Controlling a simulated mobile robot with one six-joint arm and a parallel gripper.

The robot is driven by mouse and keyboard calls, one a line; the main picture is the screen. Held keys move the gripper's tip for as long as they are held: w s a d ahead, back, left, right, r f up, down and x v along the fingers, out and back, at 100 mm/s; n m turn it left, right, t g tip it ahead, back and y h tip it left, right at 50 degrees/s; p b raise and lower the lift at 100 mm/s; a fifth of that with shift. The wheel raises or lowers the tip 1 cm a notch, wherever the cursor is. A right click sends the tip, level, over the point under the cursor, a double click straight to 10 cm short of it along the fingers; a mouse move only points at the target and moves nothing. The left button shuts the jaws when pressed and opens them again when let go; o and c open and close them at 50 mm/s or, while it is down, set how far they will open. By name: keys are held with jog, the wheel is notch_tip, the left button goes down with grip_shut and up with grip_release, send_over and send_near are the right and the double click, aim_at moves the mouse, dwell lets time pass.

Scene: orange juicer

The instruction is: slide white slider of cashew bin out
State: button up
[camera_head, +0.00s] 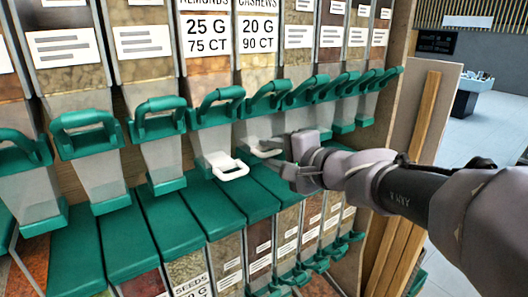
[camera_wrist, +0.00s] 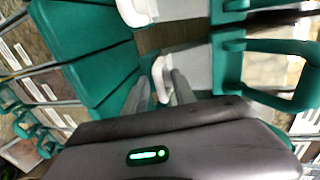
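The cashew bin's label (camera_head: 258,37) reads 20 G, 90 CT. Below its green handle (camera_head: 266,101), a small white slider (camera_head: 265,148) shows at the bottom of the chute, partly hidden by my gripper. My gripper (camera_head: 280,148) is right beside this slider, reaching in from the right. In the wrist view, a white slider part (camera_wrist: 160,76) shows between the two grey fingers of my gripper (camera_wrist: 158,94). The fingers look apart, with a gap left of the white part. Whether a finger touches it is unclear.
The almond bin (camera_head: 207,44) is just left, with its own white slider (camera_head: 230,169) sticking out. Green handles of other bins line both sides. Green lids (camera_head: 128,245) of a lower row lie close below. A wooden side panel (camera_head: 413,150) stands to the right.

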grip_shut()
dwell(1.3)
